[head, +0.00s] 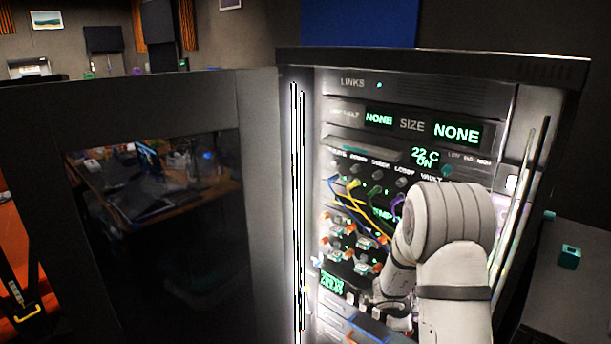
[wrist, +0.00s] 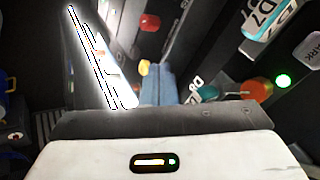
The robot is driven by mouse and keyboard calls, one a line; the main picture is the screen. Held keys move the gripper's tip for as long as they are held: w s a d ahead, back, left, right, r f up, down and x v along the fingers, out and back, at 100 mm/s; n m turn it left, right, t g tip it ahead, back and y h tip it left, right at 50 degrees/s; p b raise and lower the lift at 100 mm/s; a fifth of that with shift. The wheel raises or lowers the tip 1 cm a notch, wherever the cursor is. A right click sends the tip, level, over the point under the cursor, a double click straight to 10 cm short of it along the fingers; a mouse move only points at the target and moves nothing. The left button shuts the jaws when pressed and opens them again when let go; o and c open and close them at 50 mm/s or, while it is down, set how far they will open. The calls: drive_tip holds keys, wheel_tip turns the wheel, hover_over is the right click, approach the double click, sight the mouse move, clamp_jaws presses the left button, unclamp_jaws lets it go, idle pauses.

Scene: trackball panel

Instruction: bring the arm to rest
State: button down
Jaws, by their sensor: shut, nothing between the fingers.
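My arm (head: 450,240), white with dark bands, reaches from the bottom right into the open front of a dark equipment rack (head: 440,65). My gripper is mostly hidden behind my arm in the head view. In the wrist view my gripper (wrist: 157,70) shows as narrow blue-grey fingers close together, with nothing seen between them. The fingers point in among the rack's small parts. An orange-red knob (wrist: 150,23) and a teal cylinder (wrist: 208,92) are near them; I cannot tell whether anything touches.
The rack door (head: 265,200), with a dark window, stands open at the left. Coloured cables (head: 352,205) cross the panel beside my arm. A bright vertical strip (head: 298,210) lines the rack's left edge. A grey surface with a teal cube (head: 570,256) is at the right.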

drive_tip(key=a+r+n+t+y, duration=0.35)
drive_tip(key=a+r+n, duration=0.35)
drive_tip(key=r, duration=0.4)
drive_tip(key=s+a+r+n+y, duration=0.4)
drive_tip(key=s+a+r+n, duration=0.1)
drive_tip(key=s+a+r, duration=0.25)
drive_tip(key=s+r+n+g+h, duration=0.1)
drive_tip(key=s+n, duration=0.3)
drive_tip(key=s, duration=0.7)
drive_tip(key=s+d+r+n+g+h, duration=0.1)
drive_tip(key=s+r+n+g, duration=0.2)
drive_tip(key=s, duration=0.8)
drive_tip(key=shift+s+n+g, duration=0.25)
drive_tip(key=shift+n+g, duration=0.4)
drive_tip(key=shift+n, duration=0.55)
drive_tip(key=shift+d+r, duration=0.1)
drive_tip(key=shift+r, duration=0.05)
